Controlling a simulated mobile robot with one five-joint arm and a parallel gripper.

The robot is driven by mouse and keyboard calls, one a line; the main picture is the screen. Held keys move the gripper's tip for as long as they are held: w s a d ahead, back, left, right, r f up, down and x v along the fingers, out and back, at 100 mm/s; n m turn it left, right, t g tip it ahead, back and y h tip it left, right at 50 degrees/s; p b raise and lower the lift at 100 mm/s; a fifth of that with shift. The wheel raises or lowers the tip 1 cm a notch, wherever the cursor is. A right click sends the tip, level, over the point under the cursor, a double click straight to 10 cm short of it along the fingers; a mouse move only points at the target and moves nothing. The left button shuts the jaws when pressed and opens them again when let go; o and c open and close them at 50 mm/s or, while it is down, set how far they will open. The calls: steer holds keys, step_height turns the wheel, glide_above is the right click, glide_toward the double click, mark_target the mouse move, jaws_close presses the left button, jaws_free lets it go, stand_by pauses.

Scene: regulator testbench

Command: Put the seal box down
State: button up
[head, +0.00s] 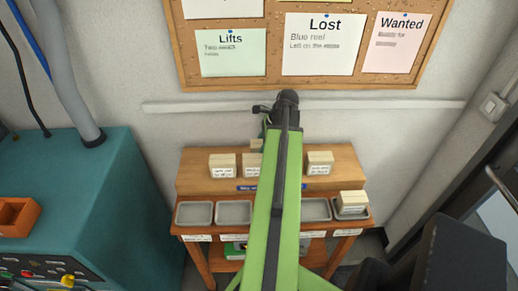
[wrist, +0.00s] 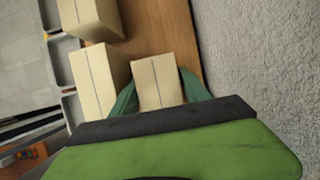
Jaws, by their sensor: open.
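A cream box (wrist: 158,82) with a seam down its top is between the two teal fingers of my gripper (wrist: 160,86) in the wrist view. The fingers are open, one on each side of it. It appears to stand on the wooden shelf top (wrist: 150,20), near the wall. Its label does not show, so I cannot confirm it is the seal box. In the head view a small part of a box (head: 256,145) shows behind the front row, beside my arm. My gripper is hidden behind the arm there.
Other cream boxes stand close by in the wrist view, one beside the held-off box (wrist: 98,80) and one above (wrist: 90,18). In the head view another box (head: 320,162) stands right of my arm. Grey trays (head: 234,212) line the front; one holds a box (head: 352,201).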

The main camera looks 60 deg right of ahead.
steer(key=p+v, duration=0.9)
steer(key=v, duration=0.2)
steer(key=shift+w+a+r+p, duration=0.15)
steer(key=shift+p, duration=0.15)
steer(key=shift+o, duration=0.3)
steer(key=shift+s+r, duration=0.25)
steer(key=p+v, duration=0.7)
steer(key=b+x, duration=0.8)
steer(key=s+b+x, duration=0.1)
steer(key=b+x, duration=0.3)
steer(key=shift+d+f, duration=0.3)
steer(key=shift+f, duration=0.4)
steer(key=shift+w+r, duration=0.1)
steer(key=b+x, duration=0.5)
steer(key=shift+w+f, duration=0.2)
steer(key=shift+r, duration=0.2)
jaws_close()
